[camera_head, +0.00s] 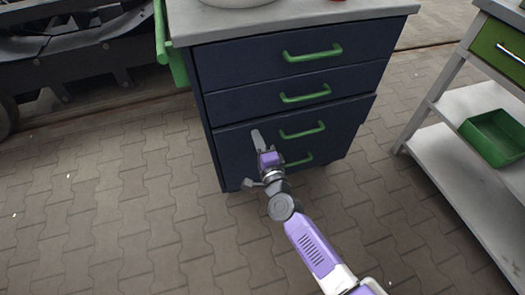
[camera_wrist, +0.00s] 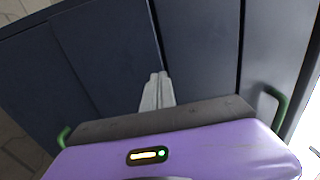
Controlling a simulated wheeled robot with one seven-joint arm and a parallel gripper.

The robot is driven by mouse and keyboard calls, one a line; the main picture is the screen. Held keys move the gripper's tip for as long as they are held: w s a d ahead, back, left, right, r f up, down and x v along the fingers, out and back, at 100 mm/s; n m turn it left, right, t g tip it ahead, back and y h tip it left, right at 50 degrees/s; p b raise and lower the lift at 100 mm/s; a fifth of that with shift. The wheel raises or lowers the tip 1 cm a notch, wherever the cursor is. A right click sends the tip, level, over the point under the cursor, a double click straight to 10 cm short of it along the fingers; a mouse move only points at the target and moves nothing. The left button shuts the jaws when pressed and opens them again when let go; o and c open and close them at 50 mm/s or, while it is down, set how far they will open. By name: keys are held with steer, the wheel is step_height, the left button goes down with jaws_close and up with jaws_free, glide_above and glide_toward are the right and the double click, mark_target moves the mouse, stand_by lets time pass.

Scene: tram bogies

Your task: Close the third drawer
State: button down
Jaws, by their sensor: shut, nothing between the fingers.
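The dark blue cabinet (camera_head: 203,85) stands ahead with a column of drawers with green handles. The third drawer (camera_head: 345,115) from the top juts out a little past the fronts above it; its green handle (camera_head: 302,131) is clear of my gripper. My gripper (camera_head: 256,138) is shut and empty, its fingertips at the left part of the third drawer's front. In the wrist view the closed fingers (camera_wrist: 157,92) point at dark blue panels near a seam. I cannot tell whether they touch.
The fourth drawer's handle (camera_head: 300,160) is just beyond my wrist. A grey shelf unit (camera_head: 455,165) with a green bin (camera_head: 495,137) stands at the right. A green rail (camera_head: 170,45) hangs at the cabinet's left. Paved floor (camera_head: 120,215) is free at the left front.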

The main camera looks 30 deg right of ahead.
mark_target(252, 126)
steer(key=shift+x, duration=1.25)
steer(key=shift+x, duration=1.2)
steer(key=shift+w+r, duration=0.1)
steer(key=shift+r, duration=0.05)
steer(key=shift+b, duration=0.3)
